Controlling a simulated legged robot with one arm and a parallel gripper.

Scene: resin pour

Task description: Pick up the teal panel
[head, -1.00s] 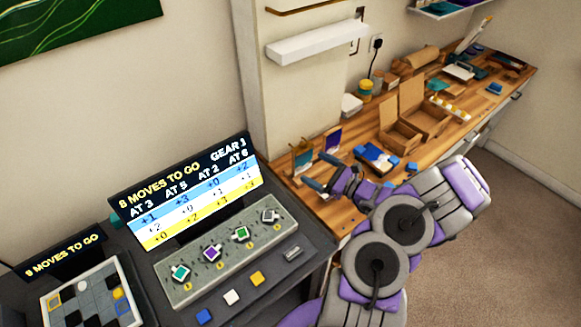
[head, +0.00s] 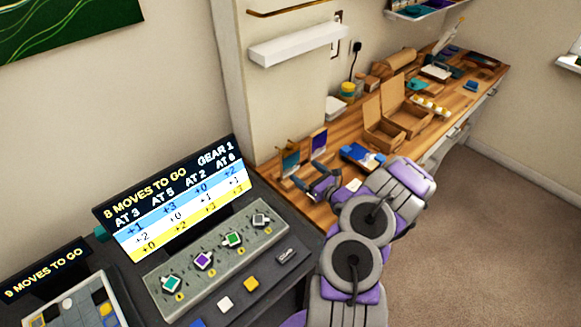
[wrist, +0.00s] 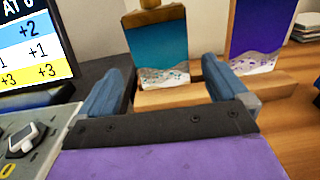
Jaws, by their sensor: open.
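The teal panel (head: 291,161) stands upright at the near left end of the wooden worktop. In the wrist view the teal panel (wrist: 161,48) has a wooden top piece, a pale speckled lower edge and a wooden base. My gripper (head: 309,175) is open and empty, low in front of it. In the wrist view its two blue fingers (wrist: 163,72) point at the panel, one towards each side. The panel appears beyond the fingertips; I cannot tell the exact gap.
A purple panel (head: 319,140) stands just right of the teal one. A blue box (head: 361,156) and open cardboard boxes (head: 384,127) lie further along the worktop (head: 337,142). A console with a screen (head: 172,203) and knobs stands on the left, close to my gripper.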

